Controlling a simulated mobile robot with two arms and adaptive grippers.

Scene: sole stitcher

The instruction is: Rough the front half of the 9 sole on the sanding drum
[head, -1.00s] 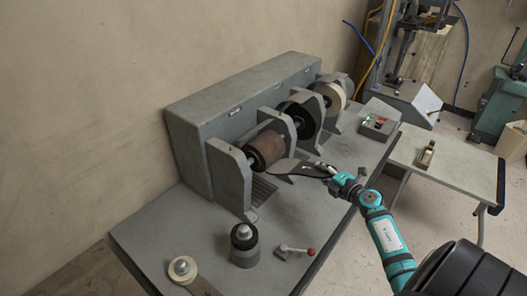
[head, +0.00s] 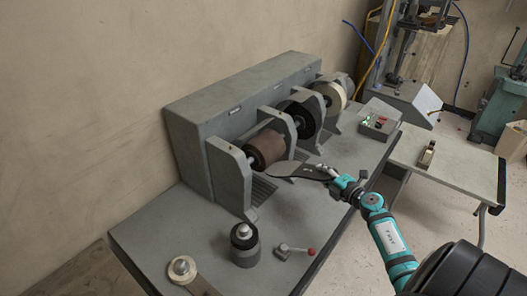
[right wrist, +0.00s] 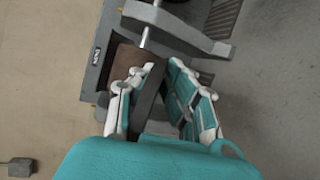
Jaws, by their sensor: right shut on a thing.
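The dark sole (head: 296,170) is in my right gripper (head: 328,173), with its free end pointing left towards the brown sanding drum (head: 266,147). The sole lies just below and in front of the drum; I cannot tell whether they touch. In the right wrist view, the fingers (right wrist: 160,100) stand either side of the sole (right wrist: 148,97), a narrow dark strip seen nearly edge-on. The drum (right wrist: 127,72) shows behind the left finger. No number is readable on the sole. My left gripper is out of view.
The grey machine (head: 240,100) also carries a black wheel (head: 302,118) and a pale wheel (head: 330,96) beyond the drum. A control box (head: 378,124) stands right.

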